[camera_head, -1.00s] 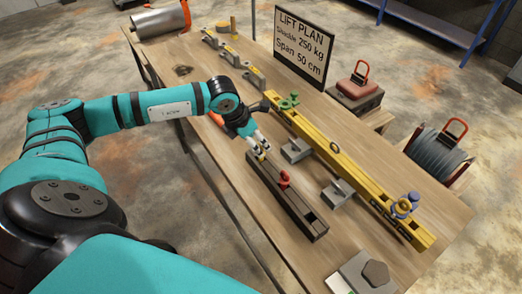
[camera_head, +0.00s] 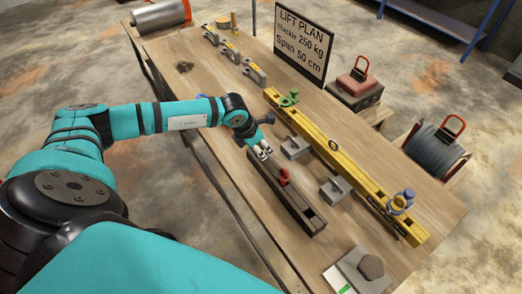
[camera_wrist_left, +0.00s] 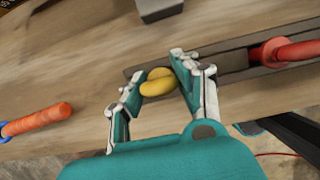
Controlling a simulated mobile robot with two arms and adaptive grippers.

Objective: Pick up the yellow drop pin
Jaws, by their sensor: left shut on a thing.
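The yellow drop pin (camera_wrist_left: 158,82) shows in the left wrist view as a rounded yellow head between my left fingertips. My left gripper (camera_wrist_left: 158,76) is shut on it, over the end of the dark slotted holder (camera_wrist_left: 235,64). The fingers hide the pin's lower part, so I cannot tell whether it still sits in the holder. In the head view my left gripper (camera_head: 262,153) is at the far end of the same holder (camera_head: 305,213), and the pin is hardly visible there. My right gripper is not in view.
A red pin (camera_head: 284,176) stands in the holder near my gripper. A yellow beam (camera_head: 345,167) with a green shackle (camera_head: 289,100) and a blue shackle (camera_head: 403,202) lies to the right. Grey blocks (camera_head: 295,147) stand between. The sign (camera_head: 300,45) is behind.

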